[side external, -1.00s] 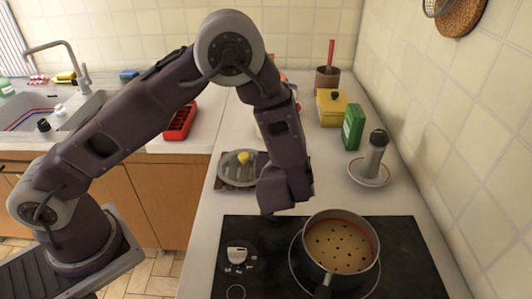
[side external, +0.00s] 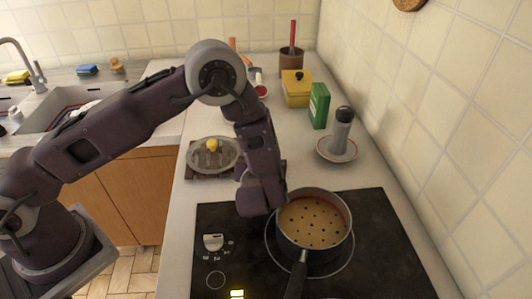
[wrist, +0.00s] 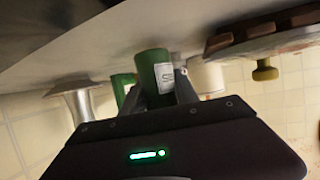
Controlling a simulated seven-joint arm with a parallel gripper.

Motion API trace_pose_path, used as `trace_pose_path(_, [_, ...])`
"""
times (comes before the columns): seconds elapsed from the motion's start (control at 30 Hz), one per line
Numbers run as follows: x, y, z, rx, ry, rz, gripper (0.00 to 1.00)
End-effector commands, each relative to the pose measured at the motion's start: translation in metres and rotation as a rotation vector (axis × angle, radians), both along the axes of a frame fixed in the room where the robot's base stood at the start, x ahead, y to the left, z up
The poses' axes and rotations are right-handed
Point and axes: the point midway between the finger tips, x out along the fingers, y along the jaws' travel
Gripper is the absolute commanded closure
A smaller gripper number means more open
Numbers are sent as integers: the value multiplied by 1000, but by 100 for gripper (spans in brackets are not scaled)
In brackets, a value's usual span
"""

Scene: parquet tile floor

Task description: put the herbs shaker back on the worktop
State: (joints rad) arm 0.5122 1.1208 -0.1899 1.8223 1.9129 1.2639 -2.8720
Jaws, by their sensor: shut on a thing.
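The herbs shaker (wrist: 155,72) is a green cylinder with a white label, partly cut off by the label's angle to the camera. In the wrist view my gripper (wrist: 162,92) is shut on it. The picture there is tipped over, with the grey worktop (wrist: 180,25) along the top. I cannot tell whether the shaker touches the worktop. In the side view my gripper (side external: 262,205) hangs low at the left rim of the pot, and its fingers and the shaker are hidden. The worktop (side external: 270,140) is pale and runs behind the hob.
A pot of soup (side external: 315,222) stands on the black hob (side external: 375,240). A lidded dish (side external: 213,152) sits to the left. A grey mill (side external: 342,130) on a saucer (side external: 337,155), a green box (side external: 319,106) and a yellow box (side external: 297,88) stand behind.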

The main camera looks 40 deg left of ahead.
Motion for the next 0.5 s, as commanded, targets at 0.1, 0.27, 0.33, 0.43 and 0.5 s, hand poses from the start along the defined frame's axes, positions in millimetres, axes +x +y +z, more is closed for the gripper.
trace_pose_path(0.1, [0,0,-1,0,0,0,100])
trace_pose_path(0.27, [0,0,-4,1,0,0,100])
trace_pose_path(0.33, [0,0,-5,1,0,0,100])
trace_pose_path(0.43, [0,0,-7,1,0,0,100])
trace_pose_path(0.5, [0,0,-8,1,0,0,100])
